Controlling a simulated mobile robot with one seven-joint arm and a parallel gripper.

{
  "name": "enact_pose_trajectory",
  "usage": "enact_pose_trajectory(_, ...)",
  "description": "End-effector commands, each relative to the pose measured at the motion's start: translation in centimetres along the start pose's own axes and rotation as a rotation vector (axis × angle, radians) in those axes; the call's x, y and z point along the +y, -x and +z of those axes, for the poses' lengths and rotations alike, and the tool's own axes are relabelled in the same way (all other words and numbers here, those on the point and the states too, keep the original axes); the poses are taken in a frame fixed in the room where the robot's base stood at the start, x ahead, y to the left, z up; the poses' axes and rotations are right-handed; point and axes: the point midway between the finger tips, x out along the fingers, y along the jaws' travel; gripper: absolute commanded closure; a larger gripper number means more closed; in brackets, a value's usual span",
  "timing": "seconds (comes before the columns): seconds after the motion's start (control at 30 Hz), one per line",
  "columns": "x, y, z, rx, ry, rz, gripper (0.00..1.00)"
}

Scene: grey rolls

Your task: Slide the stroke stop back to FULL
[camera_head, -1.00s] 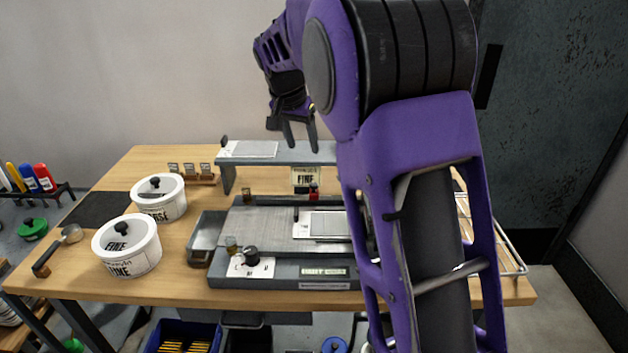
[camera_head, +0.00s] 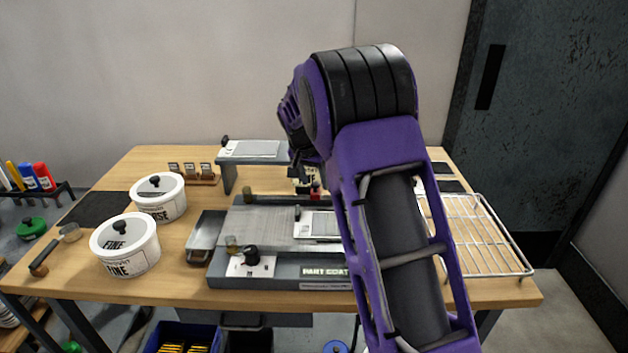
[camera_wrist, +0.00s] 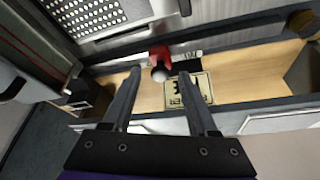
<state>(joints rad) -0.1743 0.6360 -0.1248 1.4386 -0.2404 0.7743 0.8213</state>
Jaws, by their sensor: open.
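A small red piece (camera_head: 316,190), which looks like the stroke stop, sits at the back edge of the grey flat-bed machine (camera_head: 280,270). In the wrist view the red piece (camera_wrist: 159,54) has a pale rounded end and lies just beyond and between my fingertips. My gripper (camera_wrist: 160,76) is open and empty, one finger to each side of the red piece's line; contact cannot be told. In the head view my arm hides the fingers and part of the machine's right side. No FULL mark can be read.
A raised grey shelf (camera_head: 255,158) stands behind the machine. A FINE sign (camera_wrist: 190,92) is close to my right finger in the wrist view. Two white tubs (camera_head: 126,246) stand at the left. A wire rack (camera_head: 480,235) lies at the right.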

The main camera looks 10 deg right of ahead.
Motion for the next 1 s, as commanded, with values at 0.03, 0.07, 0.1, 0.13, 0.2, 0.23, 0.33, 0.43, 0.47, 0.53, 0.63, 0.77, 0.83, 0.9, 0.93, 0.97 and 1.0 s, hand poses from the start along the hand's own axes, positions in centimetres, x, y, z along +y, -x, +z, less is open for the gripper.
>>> enact_pose_trajectory(0.03, 0.0, 0.01, -0.01, 0.0, 0.0, 0.0, 0.41)
enact_pose_trajectory(0.07, -0.01, 0.01, -0.02, 0.0, 0.0, 0.0, 0.41)
enact_pose_trajectory(0.1, 0.0, 0.02, -0.01, 0.0, 0.0, 0.0, 0.41)
enact_pose_trajectory(0.13, -0.01, 0.02, -0.01, 0.0, 0.0, 0.0, 0.41)
enact_pose_trajectory(0.2, 0.0, 0.02, -0.01, 0.0, 0.0, 0.0, 0.5)
enact_pose_trajectory(0.23, 0.0, 0.03, -0.01, 0.0, 0.0, 0.0, 0.55)
enact_pose_trajectory(0.33, 0.0, 0.03, -0.01, 0.0, 0.0, 0.0, 0.73)
enact_pose_trajectory(0.43, 0.0, 0.04, -0.01, 0.0, 0.0, 0.0, 0.91)
enact_pose_trajectory(0.47, 0.0, 0.04, -0.01, 0.0, 0.0, 0.0, 0.97)
enact_pose_trajectory(0.53, 0.0, 0.04, -0.01, 0.0, 0.0, 0.0, 1.0)
enact_pose_trajectory(0.63, 0.0, 0.05, -0.01, 0.0, 0.0, 0.0, 1.0)
enact_pose_trajectory(0.77, 0.0, 0.05, -0.01, 0.0, 0.0, 0.0, 1.0)
enact_pose_trajectory(0.83, 0.0, 0.05, -0.01, 0.0, 0.0, 0.0, 1.0)
enact_pose_trajectory(0.9, 0.0, 0.05, -0.01, 0.0, 0.0, 0.0, 1.0)
enact_pose_trajectory(0.93, 0.0, 0.05, -0.01, 0.0, 0.0, 0.0, 1.0)
enact_pose_trajectory(0.97, 0.0, 0.06, -0.01, 0.0, 0.0, 0.0, 1.0)
enact_pose_trajectory(1.0, 0.0, 0.06, -0.01, 0.0, 0.0, 0.0, 1.0)
